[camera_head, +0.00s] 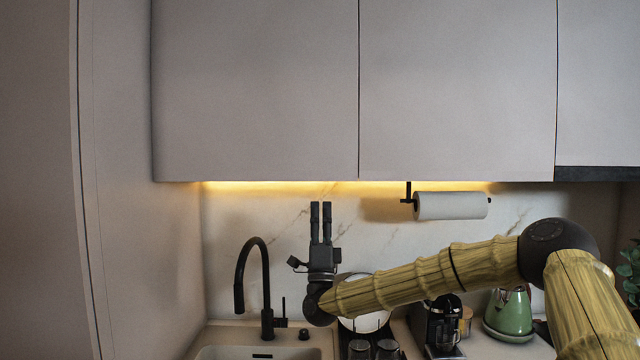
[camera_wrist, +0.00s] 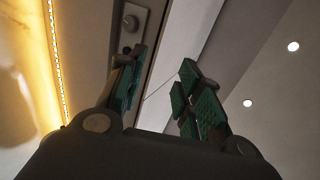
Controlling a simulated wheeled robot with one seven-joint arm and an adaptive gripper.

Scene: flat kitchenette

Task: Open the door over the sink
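The door over the sink (camera_head: 255,90) is the flat, pale grey left wall-cabinet door, with no handle showing. It looks shut, its face level with the door to its right. The sink (camera_head: 232,353) is below it, at the bottom of the head view. My gripper (camera_head: 321,208) points up in the head view and appears below the right part of the door's lower edge. Its two fingers are apart with nothing between them. In the wrist view, my gripper (camera_wrist: 160,88) is open, and a pale panel, probably the door (camera_wrist: 185,50), runs beyond the fingers. No contact is visible.
A black faucet (camera_head: 265,285) stands left of my gripper. A paper towel roll (camera_head: 450,206) hangs under the cabinet at right. A coffee machine (camera_head: 441,325) and green kettle (camera_head: 509,313) stand below my arm. A tall panel (camera_head: 120,180) bounds the left.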

